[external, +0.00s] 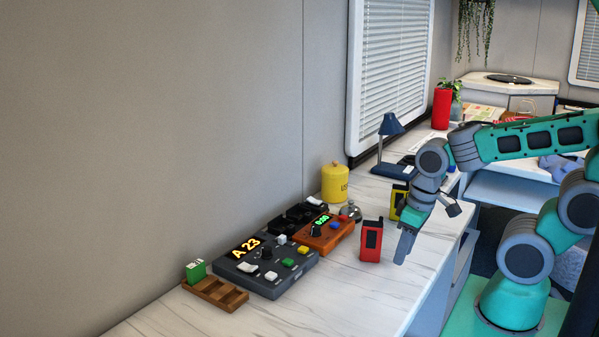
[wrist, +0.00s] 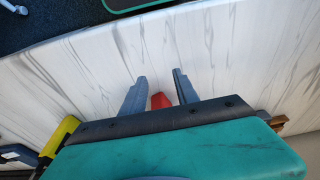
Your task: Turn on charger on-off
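Several control boxes sit on the white marble counter in the external view. One is a grey box (external: 265,265) with an "A 23" display, knobs and coloured buttons. Behind it are an orange box (external: 325,232) with a green display and a black unit (external: 298,215). I cannot tell which is the charger, and its on-off switch is too small to make out. My gripper (external: 404,246) points down over the counter, right of a red handheld radio (external: 371,241). In the wrist view my gripper (wrist: 157,86) has its fingers apart; a red thing (wrist: 160,101) shows behind them, apparently not held.
A yellow radio (external: 397,203) stands behind my gripper and also shows in the wrist view (wrist: 60,138). A wooden tray (external: 215,294), yellow canister (external: 335,182) and blue lamp (external: 390,145) line the wall side. The front counter (external: 340,300) is clear.

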